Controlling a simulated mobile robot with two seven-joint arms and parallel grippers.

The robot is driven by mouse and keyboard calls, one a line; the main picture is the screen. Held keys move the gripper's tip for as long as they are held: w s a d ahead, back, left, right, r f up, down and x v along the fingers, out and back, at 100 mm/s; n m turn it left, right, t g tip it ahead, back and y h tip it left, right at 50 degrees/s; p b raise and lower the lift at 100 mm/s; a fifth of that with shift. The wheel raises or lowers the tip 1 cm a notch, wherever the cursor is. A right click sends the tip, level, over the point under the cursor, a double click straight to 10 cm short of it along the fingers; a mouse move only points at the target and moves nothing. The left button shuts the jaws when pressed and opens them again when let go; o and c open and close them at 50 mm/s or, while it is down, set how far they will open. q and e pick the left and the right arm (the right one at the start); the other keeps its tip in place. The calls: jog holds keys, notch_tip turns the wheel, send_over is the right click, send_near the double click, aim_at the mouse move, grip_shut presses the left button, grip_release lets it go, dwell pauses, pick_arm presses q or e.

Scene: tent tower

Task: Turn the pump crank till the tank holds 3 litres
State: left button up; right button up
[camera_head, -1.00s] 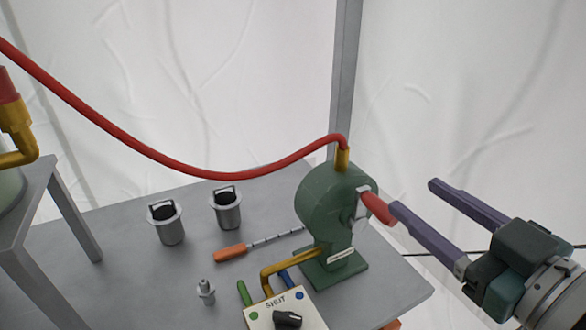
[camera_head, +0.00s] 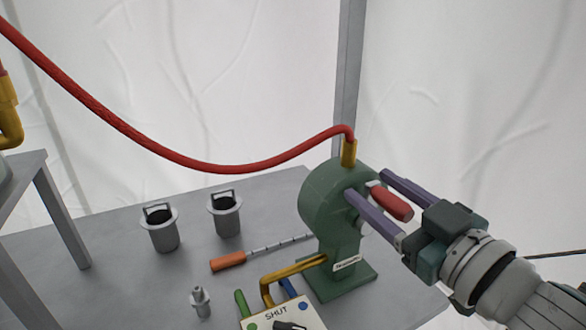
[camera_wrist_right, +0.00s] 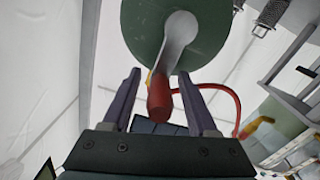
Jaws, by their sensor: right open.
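The green pump (camera_head: 330,205) stands at the right end of the grey table. Its crank has a red handle (camera_head: 392,202), which points to the right. My right gripper (camera_head: 368,182) is open, with one finger on each side of the red handle. In the right wrist view the handle (camera_wrist_right: 159,98) hangs from the grey crank arm (camera_wrist_right: 179,40) between the open fingers, with gaps on both sides. My left gripper is not in view.
A red hose (camera_head: 200,165) runs from the pump top to the left. A valve box marked SHUT (camera_head: 283,314) sits before the pump. Two grey cups (camera_head: 164,235), an orange-handled tool (camera_head: 228,261) and a small metal fitting (camera_head: 200,302) stand or lie on the table (camera_head: 110,285).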

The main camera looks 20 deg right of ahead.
jog(key=shift+w, duration=0.15)
jog(key=shift+c, duration=0.2)
grip_shut()
dwell(1.2)
